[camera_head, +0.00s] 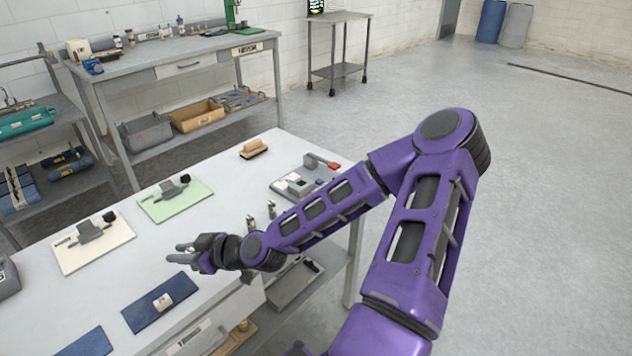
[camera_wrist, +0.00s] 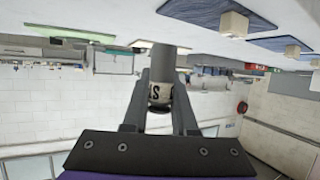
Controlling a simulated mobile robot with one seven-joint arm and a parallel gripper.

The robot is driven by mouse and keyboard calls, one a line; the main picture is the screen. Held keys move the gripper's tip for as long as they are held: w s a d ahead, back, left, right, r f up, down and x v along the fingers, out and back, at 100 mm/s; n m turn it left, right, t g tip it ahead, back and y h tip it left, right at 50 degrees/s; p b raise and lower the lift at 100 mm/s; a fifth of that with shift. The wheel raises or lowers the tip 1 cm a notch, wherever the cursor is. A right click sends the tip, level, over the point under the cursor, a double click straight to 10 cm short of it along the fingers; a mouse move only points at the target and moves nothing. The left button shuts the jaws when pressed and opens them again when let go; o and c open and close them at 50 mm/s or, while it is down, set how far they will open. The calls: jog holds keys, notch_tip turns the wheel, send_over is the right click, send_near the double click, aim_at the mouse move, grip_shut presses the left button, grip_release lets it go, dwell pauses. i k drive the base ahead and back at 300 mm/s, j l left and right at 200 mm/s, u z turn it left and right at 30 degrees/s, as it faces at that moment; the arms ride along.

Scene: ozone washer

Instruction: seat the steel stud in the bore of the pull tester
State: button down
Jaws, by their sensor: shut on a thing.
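My gripper (camera_head: 186,256) is over the white table, with its fingers pointing left. In the wrist view my gripper (camera_wrist: 161,88) is shut on a grey cylinder, which I take for the steel stud (camera_wrist: 167,62). A pale band with dark lettering circles it between the fingers. The stud is too small to make out clearly in the head view. A grey device with a dark knob (camera_head: 92,231) lies on a white mat, and a similar one (camera_head: 174,190) lies on a green mat. I cannot tell which is the pull tester, and no bore is visible.
A blue mat (camera_head: 140,319) with a pale block (camera_head: 163,301) lies in front of my gripper. Small upright metal pieces (camera_head: 271,208) stand beside my arm. A brush (camera_head: 254,149) and a grey tray (camera_head: 280,187) are farther back. The table's middle is clear.

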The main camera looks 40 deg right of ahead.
aim_at(302, 190)
jog(key=z, duration=1.05)
